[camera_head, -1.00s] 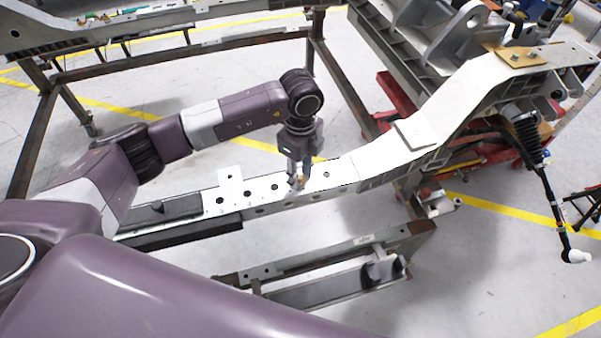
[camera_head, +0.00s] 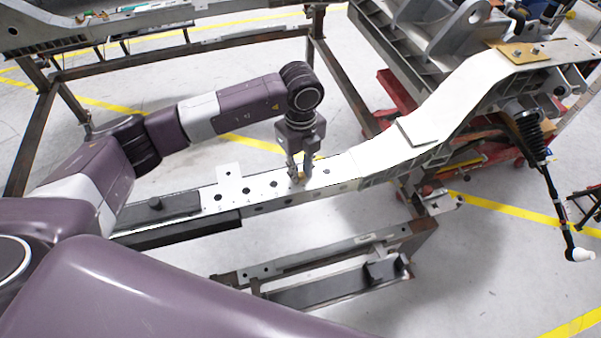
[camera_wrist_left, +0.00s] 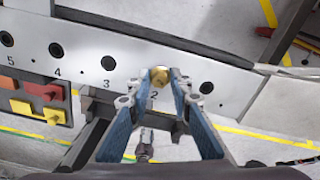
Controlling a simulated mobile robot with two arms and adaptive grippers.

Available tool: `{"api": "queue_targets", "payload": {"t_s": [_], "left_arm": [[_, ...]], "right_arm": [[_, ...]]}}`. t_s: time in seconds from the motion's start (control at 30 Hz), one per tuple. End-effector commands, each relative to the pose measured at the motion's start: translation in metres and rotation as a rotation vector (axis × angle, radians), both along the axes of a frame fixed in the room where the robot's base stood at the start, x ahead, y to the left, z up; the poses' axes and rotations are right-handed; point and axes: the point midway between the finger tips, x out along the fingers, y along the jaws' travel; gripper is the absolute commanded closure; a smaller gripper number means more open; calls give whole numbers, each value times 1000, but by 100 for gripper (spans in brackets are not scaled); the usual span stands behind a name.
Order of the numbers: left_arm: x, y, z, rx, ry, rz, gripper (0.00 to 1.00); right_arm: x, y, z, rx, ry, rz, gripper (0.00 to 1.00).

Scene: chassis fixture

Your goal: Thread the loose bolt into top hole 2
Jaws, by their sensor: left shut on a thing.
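The pale beam (camera_head: 345,168) runs across the middle, with a row of dark holes in its top face. In the left wrist view the beam's top (camera_wrist_left: 225,103) carries printed numbers, with hole 3 (camera_wrist_left: 108,62) to the left. My left gripper (camera_head: 299,181) points down at the beam. In the left wrist view its blue fingers (camera_wrist_left: 157,84) are shut on the brass-coloured bolt (camera_wrist_left: 159,75). The bolt's head shows just above the number 2, in line with the other holes. Hole 2 is hidden behind it, and I cannot tell how deep the bolt sits.
Another hole (camera_wrist_left: 206,87) lies right of the bolt. Orange and yellow blocks (camera_wrist_left: 43,91) show below the beam at the left of the wrist view. A dark bar (camera_head: 156,210) adjoins the beam's left end. A steel frame (camera_head: 330,275) stands in front, and a red stand (camera_head: 395,95) behind.

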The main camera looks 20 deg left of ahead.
Motion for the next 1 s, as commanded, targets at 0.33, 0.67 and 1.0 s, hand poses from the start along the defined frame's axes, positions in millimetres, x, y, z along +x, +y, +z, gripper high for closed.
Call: {"api": "queue_targets", "payload": {"t_s": [0.33,0.67,1.0], "left_arm": [[-4,0,-16,5,9,-515,100],[-3,1,-15,7,7,-779,100],[-3,1,-12,8,8,-850,77]], "right_arm": [[-1,11,-34,14,-2,2,63],[1,3,-49,4,-1,-5,63],[1,6,-49,6,0,-3,63]]}}
